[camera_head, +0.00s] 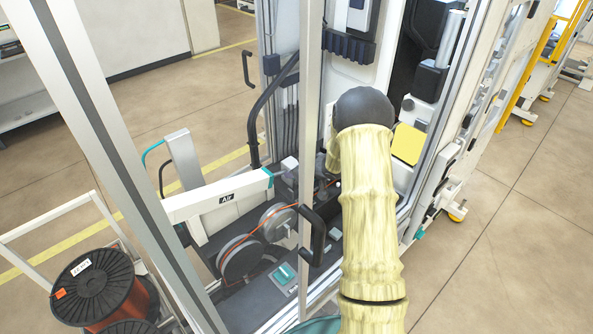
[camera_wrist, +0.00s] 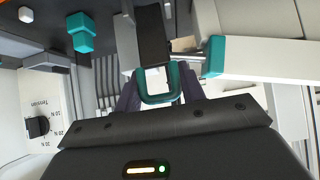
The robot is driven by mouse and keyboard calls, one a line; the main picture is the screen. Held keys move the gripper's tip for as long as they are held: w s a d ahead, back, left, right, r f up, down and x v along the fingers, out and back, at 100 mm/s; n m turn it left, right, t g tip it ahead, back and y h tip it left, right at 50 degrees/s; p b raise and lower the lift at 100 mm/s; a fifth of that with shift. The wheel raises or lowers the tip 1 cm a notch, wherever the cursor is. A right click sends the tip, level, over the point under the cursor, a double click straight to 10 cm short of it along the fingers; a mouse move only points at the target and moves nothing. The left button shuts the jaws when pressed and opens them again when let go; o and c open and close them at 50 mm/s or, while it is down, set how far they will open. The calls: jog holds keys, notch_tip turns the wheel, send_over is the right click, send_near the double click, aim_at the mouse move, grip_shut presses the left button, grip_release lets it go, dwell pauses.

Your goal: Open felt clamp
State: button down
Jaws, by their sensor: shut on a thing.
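The felt clamp shows in the wrist view as a teal U-shaped handle (camera_wrist: 158,99) on a dark block (camera_wrist: 152,38). My gripper (camera_wrist: 160,88) has one dark finger on each side of the teal handle and is shut on it. The fingertips are partly hidden behind the handle and the gripper body. In the head view my sleeved arm reaches into the machine frame, and the arm and the frame post hide most of the gripper and clamp.
A white beam marked "Air" (camera_head: 226,198) with a teal end lies close to the left of the arm, above two wire pulleys (camera_head: 239,258). A frame post (camera_head: 311,120) with a black handle (camera_head: 313,236) stands beside my arm. A tension knob (camera_wrist: 38,127) is at the wrist view's left.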

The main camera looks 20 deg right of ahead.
jog(key=shift+s+f, duration=0.3)
jog(key=shift+f, duration=0.15)
dwell(0.3)
jog(key=c, duration=0.9)
grip_release()
jog(key=shift+w, duration=0.1)
jog(key=shift+c, duration=0.2)
jog(key=shift+o, duration=0.4)
jog(key=shift+w+r, duration=0.1)
jog(key=shift+w, duration=0.05)
jog(key=shift+r, duration=0.1)
jog(key=shift+s+d+r, duration=0.2)
jog(key=shift+d+r, duration=0.05)
jog(key=shift+r, duration=0.05)
jog(key=b+v, duration=0.3)
jog(key=v, duration=1.3)
jog(key=shift+s+r, duration=0.15)
jog(key=shift+s, duration=0.15)
jog(key=shift+a, duration=0.1)
jog(key=shift+c, duration=0.4)
